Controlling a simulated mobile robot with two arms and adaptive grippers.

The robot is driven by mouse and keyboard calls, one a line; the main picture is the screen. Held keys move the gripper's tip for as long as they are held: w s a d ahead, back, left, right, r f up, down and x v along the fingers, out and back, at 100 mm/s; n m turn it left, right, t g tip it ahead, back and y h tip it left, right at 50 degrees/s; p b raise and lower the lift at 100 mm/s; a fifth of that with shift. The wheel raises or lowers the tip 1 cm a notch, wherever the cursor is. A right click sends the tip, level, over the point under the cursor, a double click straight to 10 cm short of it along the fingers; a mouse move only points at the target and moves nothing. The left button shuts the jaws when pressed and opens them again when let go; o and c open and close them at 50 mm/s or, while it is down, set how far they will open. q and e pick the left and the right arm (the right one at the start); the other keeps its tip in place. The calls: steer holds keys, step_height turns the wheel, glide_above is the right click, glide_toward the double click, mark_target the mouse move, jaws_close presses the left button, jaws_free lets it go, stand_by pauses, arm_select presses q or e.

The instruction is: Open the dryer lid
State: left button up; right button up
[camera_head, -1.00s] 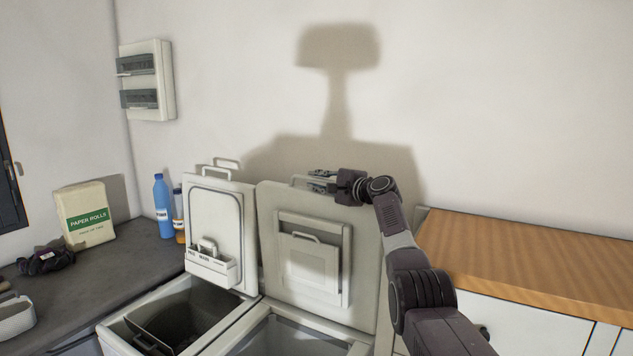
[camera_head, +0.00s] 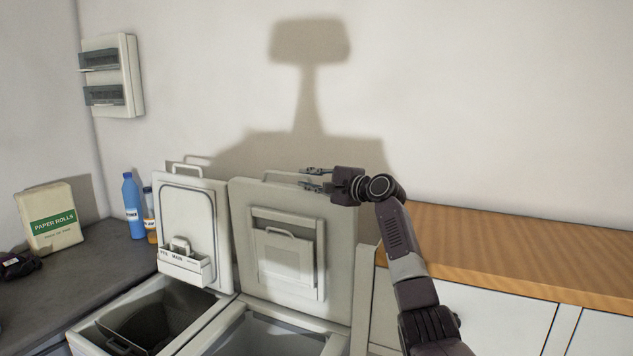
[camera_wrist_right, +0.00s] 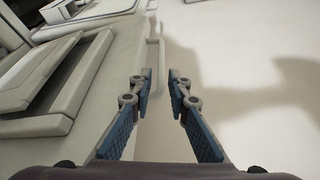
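The right toploader's wide lid (camera_head: 243,228), apparently the dryer's, stands upright and open against the wall. Its inner side faces me, with a framed panel (camera_head: 287,255) on it. The lid's handle (camera_head: 268,175) is a light bar on its top edge. My right gripper (camera_head: 312,179) is open and empty at the lid's upper right, by the handle's right end. In the wrist view the handle (camera_wrist_right: 155,55) lies just ahead of the open fingertips (camera_wrist_right: 160,77), not clasped. My left gripper is not in view.
The left toploader's narrower lid (camera_head: 187,210) also stands open, with a labelled drawer (camera_head: 184,265). A wooden counter (camera_head: 510,248) is at right. A wall box (camera_head: 112,75) hangs above.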

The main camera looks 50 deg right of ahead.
steer(key=shift+s+a+r, duration=0.1)
steer(key=shift+s+r, duration=0.1)
steer(key=shift+s, duration=1.55)
steer(key=shift+f, duration=0.15)
